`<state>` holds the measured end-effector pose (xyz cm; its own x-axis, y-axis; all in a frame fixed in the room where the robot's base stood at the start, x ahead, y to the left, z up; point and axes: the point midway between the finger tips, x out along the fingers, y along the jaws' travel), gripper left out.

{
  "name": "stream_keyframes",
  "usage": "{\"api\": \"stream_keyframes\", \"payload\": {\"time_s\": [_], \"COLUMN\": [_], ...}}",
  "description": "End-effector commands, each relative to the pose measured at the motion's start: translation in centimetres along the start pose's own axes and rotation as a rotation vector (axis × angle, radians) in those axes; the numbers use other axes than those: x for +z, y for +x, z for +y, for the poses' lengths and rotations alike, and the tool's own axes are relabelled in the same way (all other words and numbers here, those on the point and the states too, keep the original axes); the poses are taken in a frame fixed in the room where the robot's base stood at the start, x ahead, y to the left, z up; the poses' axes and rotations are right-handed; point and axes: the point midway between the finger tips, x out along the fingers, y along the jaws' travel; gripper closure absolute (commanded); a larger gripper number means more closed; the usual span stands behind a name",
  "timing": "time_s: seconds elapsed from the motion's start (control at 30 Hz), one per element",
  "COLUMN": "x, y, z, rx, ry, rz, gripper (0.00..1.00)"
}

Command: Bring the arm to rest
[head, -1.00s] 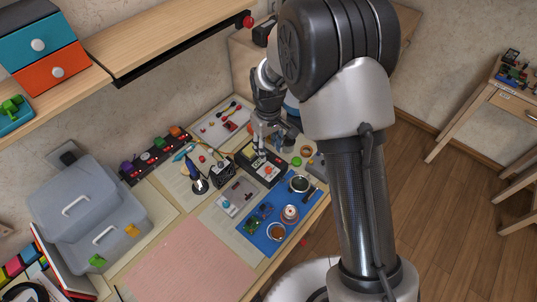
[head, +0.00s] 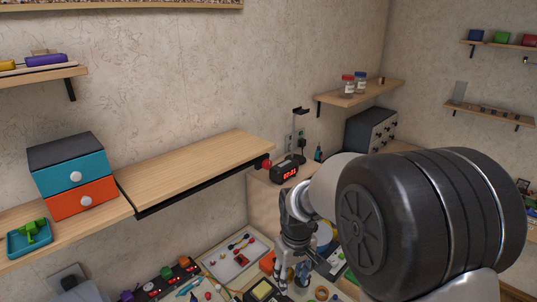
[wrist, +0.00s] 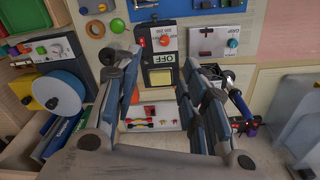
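My gripper (head: 291,274) hangs over the workbench at the bottom centre of the head view, fingers pointing down. In the wrist view, my gripper (wrist: 164,72) is open, with its two dark fingers apart and nothing held between them. Beyond the fingers lies a black device (wrist: 172,58) with an "OFF" label and a yellow panel. The device also shows in the head view (head: 262,291), beside the gripper. My arm covers the lower right of the head view, hiding part of the bench.
A wooden shelf (head: 195,170) holds a teal and orange drawer box (head: 75,178) at its left. A white tray (head: 236,256) lies left of the gripper. Blue and white spools (wrist: 62,92) sit left in the wrist view.

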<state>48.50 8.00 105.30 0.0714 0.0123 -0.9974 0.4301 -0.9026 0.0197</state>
Motion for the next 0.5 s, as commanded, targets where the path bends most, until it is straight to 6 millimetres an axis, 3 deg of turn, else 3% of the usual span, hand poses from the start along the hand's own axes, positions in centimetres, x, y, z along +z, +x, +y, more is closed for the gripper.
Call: {"api": "stream_keyframes", "payload": {"time_s": [0.03,0.2,0.5], "x": [1.0,5.0,13.4], "y": [-2.5,-8.3,-15.2], "z": [0.3,0.5,-0.3], "rx": [0.008,0.026,0.056], "ry": [0.025,0.109,0.255], "rz": [0.026,0.084,0.190], "gripper": [0.61,0.61,0.61]}}
